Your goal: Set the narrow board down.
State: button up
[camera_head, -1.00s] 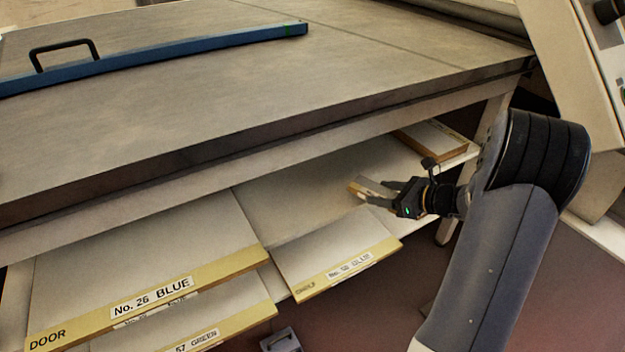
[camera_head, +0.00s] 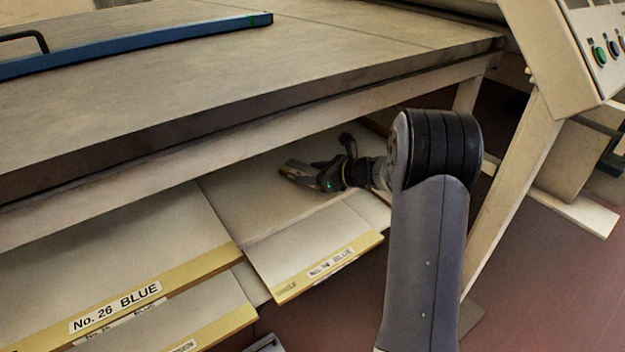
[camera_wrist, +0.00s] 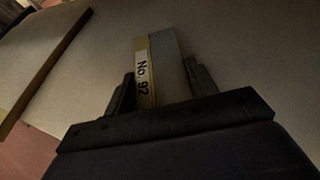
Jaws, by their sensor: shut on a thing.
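The narrow board (camera_wrist: 171,66) is a slim pale piece with a yellowish edge and a label reading "No. 92". In the wrist view it stands between the two dark fingers of my gripper (camera_wrist: 160,82), which is shut on it. The board points away from the wrist over a pale flat surface; whether it touches that surface I cannot tell. In the head view my gripper (camera_head: 306,177) is under the big table, over the lower shelf (camera_head: 245,205), with only a small end of the narrow board (camera_head: 297,165) showing.
A board with a yellow edge, labelled "BLUE" (camera_head: 320,238), lies just in front of my gripper. The "No. 26 BLUE" board (camera_head: 130,255) lies to its left, above another board. The grey table top (camera_head: 250,80) overhangs the shelf. A table leg (camera_head: 467,95) stands at right.

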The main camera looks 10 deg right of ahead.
jog(key=shift+f, duration=0.25)
jog(key=shift+f, duration=0.15)
jog(key=o, duration=1)
jog(key=shift+r, duration=0.35)
jog(key=p+v, duration=0.4)
jog(key=v, duration=0.8)
jog(key=shift+f, duration=0.2)
